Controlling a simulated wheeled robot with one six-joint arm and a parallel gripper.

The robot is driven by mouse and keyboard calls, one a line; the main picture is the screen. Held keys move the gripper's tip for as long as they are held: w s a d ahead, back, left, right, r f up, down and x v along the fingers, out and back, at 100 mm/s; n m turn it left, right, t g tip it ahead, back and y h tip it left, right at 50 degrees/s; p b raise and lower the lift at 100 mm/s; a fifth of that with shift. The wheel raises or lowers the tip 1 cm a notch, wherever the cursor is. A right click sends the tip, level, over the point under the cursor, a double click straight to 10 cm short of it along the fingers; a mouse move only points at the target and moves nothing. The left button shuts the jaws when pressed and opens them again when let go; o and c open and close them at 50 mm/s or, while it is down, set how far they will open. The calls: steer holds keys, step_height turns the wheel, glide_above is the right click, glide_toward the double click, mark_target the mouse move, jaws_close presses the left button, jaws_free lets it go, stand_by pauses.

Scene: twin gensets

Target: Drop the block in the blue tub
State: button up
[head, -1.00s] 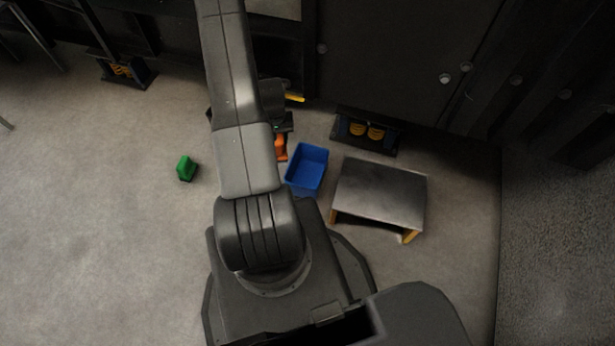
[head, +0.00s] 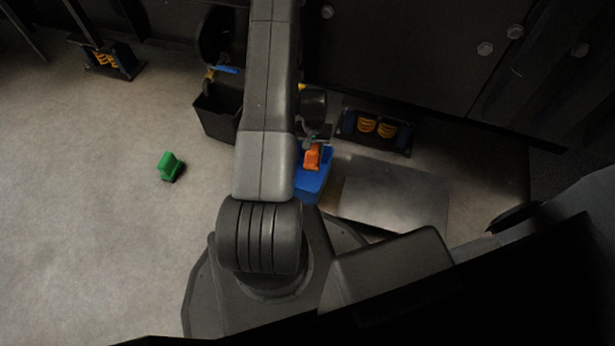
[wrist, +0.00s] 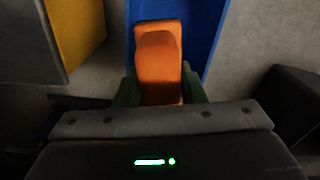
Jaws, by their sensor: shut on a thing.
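The orange block (head: 312,157) shows in front of the blue tub (head: 314,183) in the head view, beside my forearm. My gripper (head: 314,140) is shut on the block. In the wrist view the block (wrist: 158,55) stands out between the two dark fingers of my gripper (wrist: 159,90), with the blue tub (wrist: 200,25) behind and around it. The block appears above the tub; its height over the rim cannot be told. My arm and the block hide part of the tub.
A low metal-topped table (head: 395,195) stands right of the tub. A black bin (head: 215,115) is to the left, partly behind my arm. A green object (head: 171,166) lies on the floor further left. Yellow springs (head: 376,127) sit at the machine's base behind.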

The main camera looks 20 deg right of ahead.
steer(key=shift+f+b, duration=1.7)
steer(key=shift+f, duration=1.35)
steer(key=o, duration=1.1)
step_height(320, 180, up, 8)
steer(key=p, duration=0.3)
steer(key=shift+f, duration=0.2)
steer(key=shift+a, duration=0.1)
